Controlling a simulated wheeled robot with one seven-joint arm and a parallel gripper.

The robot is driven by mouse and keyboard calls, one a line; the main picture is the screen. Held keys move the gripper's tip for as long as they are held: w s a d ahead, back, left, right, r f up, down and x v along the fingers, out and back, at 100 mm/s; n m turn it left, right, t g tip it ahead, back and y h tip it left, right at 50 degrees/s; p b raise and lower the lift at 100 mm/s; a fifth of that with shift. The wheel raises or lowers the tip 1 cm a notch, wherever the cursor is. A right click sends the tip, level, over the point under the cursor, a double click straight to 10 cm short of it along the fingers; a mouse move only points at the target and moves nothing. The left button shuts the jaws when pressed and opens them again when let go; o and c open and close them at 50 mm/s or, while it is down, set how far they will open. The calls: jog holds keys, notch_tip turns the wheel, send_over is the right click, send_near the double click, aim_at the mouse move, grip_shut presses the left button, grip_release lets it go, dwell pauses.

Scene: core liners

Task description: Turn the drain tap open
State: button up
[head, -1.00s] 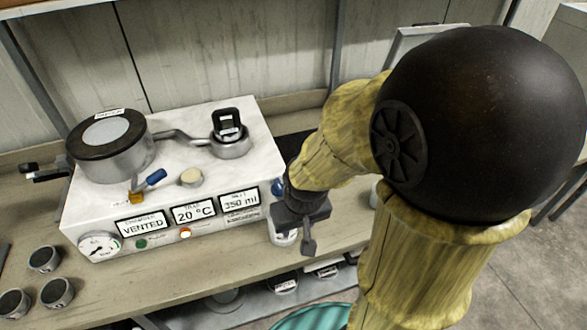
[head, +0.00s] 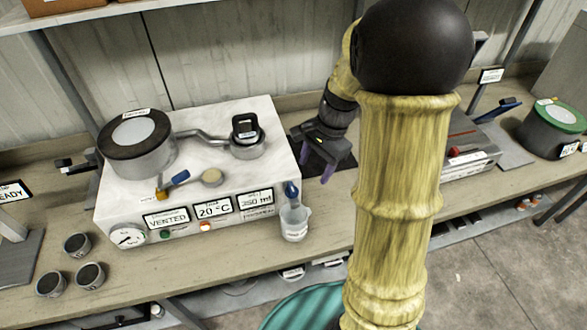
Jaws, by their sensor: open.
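A blue-handled tap (head: 291,190) sits at the right front corner of the white machine (head: 277,160), above a clear jug (head: 294,224). I take this to be the drain tap; its handle looks roughly upright, and its spout is too small to make out. A second blue lever (head: 180,177) on a brass fitting is on the machine's top, near the front edge.
The machine carries a lidded round chamber (head: 138,158) and a smaller pot (head: 247,145); its display reads VENTED. Several small dark-topped cups (head: 77,245) stand at front left. Bare bench shows right of the jug.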

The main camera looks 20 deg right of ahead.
aim_at(293, 186)
jog(key=w+d+r+m+y+p, duration=0.2)
jog(key=w+r+m, duration=0.2)
jog(key=m, duration=0.1)
jog(key=shift+w+d+r, duration=0.2)
jog(key=shift+r, duration=0.15)
jog(key=shift+f, duration=0.1)
jog(key=p+x, duration=0.3)
jog(key=x, duration=1.4)
jog(key=shift+s+f, duration=0.15)
jog(key=shift+c, duration=0.5)
jog(key=c, duration=0.9)
